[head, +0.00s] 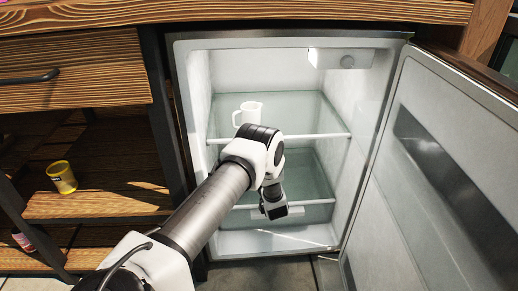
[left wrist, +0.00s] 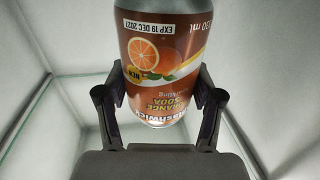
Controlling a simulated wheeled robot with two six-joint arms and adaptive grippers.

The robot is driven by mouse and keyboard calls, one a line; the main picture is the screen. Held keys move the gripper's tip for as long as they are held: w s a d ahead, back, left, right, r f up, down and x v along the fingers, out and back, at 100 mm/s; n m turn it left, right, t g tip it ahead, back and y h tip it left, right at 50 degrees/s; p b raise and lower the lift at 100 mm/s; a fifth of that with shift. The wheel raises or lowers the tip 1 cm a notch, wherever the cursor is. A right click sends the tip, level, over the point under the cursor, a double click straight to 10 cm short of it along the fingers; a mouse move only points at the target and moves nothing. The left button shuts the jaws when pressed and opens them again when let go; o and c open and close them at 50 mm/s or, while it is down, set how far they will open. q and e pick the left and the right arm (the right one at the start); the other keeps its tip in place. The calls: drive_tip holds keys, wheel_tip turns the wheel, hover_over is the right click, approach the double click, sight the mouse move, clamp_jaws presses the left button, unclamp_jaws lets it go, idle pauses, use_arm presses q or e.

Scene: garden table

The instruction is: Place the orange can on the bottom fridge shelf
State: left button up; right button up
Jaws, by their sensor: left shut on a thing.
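An orange soda can (left wrist: 162,62) with an orange-fruit label stands between the two fingers of my left gripper (left wrist: 160,100) in the left wrist view. The fingers are shut on its sides. In the head view my left gripper (head: 272,208) reaches into the open fridge, in front of the lower glass shelf (head: 318,201). The can is hidden there behind my arm and gripper. I cannot tell whether the can touches a shelf. The fridge floor (head: 280,241) shows below the lower shelf. My right gripper is not in view.
A white mug (head: 249,112) stands on the upper glass shelf (head: 315,125). The fridge door (head: 440,190) is open to the right. A yellow cup (head: 62,177) stands on the wooden shelf (head: 100,203) at left. The lower shelf looks clear around my gripper.

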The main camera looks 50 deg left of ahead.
use_arm(q)
wheel_tip(320, 180, down, 3)
drive_tip(key=shift+b, duration=0.55)
drive_tip(key=shift+r, duration=0.3)
drive_tip(key=shift+f, duration=0.45)
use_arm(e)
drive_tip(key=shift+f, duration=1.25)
use_arm(q)
drive_tip(key=shift+s+f+b, duration=0.1)
drive_tip(key=shift+b, duration=0.25)
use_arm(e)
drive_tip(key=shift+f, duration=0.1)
use_arm(q)
drive_tip(key=o, duration=1.5)
drive_tip(key=shift+d, duration=0.1)
drive_tip(key=shift+c, duration=0.2)
